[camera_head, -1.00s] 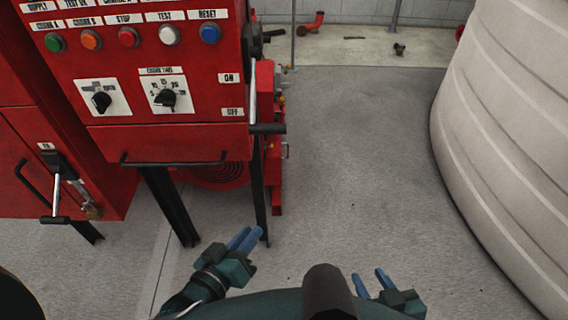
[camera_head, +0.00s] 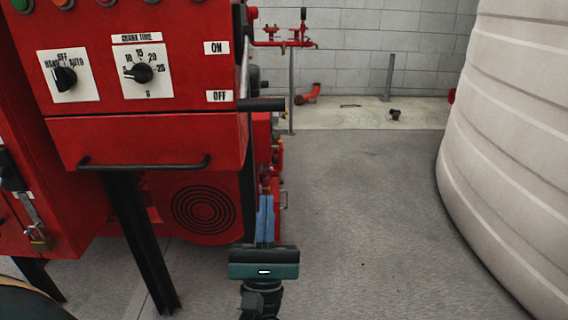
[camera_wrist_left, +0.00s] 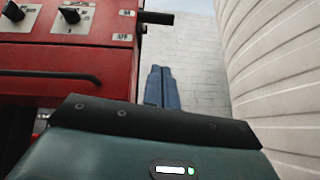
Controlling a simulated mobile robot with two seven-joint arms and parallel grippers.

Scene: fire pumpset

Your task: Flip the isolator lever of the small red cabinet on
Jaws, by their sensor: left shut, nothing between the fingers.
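A red cabinet (camera_head: 190,110) with dials fills the upper left of the head view. ON and OFF labels run down its right edge. Beside them a side lever (camera_head: 262,104) with a black grip sits level with OFF; the grip also shows in the wrist view (camera_wrist_left: 158,18). A second red cabinet (camera_head: 70,225) at far left has its own lever and a padlock (camera_head: 40,240). My left gripper (camera_head: 265,200) is shut and empty, its blue fingers pointing forward, below the side lever in the picture and apart from it. My right gripper is out of view.
A black bar handle (camera_head: 145,163) juts from the cabinet's lower front. A black leg (camera_head: 142,245) stands below it. Red pump parts (camera_head: 272,150) lie behind the cabinet. A large pale ribbed tank (camera_head: 510,150) stands at right. The grey floor between is clear.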

